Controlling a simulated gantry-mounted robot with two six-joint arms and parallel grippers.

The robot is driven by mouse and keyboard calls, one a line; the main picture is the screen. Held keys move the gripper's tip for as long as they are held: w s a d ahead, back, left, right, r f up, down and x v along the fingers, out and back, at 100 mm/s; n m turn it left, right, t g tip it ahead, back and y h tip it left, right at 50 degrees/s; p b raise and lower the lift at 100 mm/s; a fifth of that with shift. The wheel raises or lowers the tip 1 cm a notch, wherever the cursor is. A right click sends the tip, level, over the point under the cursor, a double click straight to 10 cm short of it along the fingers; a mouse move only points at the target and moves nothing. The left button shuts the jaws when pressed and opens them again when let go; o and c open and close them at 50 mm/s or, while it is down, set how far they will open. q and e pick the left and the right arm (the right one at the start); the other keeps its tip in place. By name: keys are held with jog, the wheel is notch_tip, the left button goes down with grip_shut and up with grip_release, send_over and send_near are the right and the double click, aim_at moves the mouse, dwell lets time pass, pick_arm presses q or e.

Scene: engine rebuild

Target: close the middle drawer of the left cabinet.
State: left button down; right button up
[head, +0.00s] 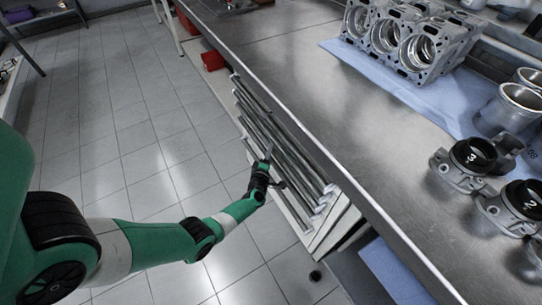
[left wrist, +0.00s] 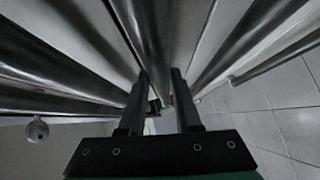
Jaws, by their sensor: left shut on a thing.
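The left cabinet (head: 322,232) stands under the steel workbench, its drawer fronts carrying long metal bar handles (head: 262,122). My left gripper (head: 268,155) is at these handles, near the middle of the stack. In the left wrist view, the two dark fingers (left wrist: 162,92) straddle one handle bar (left wrist: 150,35) and are shut on it. Other bars run above and below it. I cannot tell how far any drawer stands out, as the bench and the steep angle hide much of the fronts. My right gripper is not in view.
The steel workbench (head: 285,65) overhangs the cabinet. On it are an engine block (head: 408,40) on a blue mat (head: 385,88), and pistons (head: 470,160) at the right. A red box (head: 212,61) lies beyond the cabinet. The tiled floor (head: 110,120) at left is clear.

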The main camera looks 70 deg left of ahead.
pick_arm(q)
jog(key=shift+f, duration=0.1)
jog(key=c, duration=0.8)
grip_release()
jog(key=shift+w, duration=0.1)
jog(key=shift+c, duration=0.2)
jog(key=shift+o, duration=1.2)
jog(key=shift+w, duration=0.2)
jog(key=shift+s, duration=0.1)
jog(key=p+v, duration=0.6)
jog(key=v, duration=0.5)
jog(key=shift+s+d, duration=0.2)
jog(key=shift+d, duration=0.05)
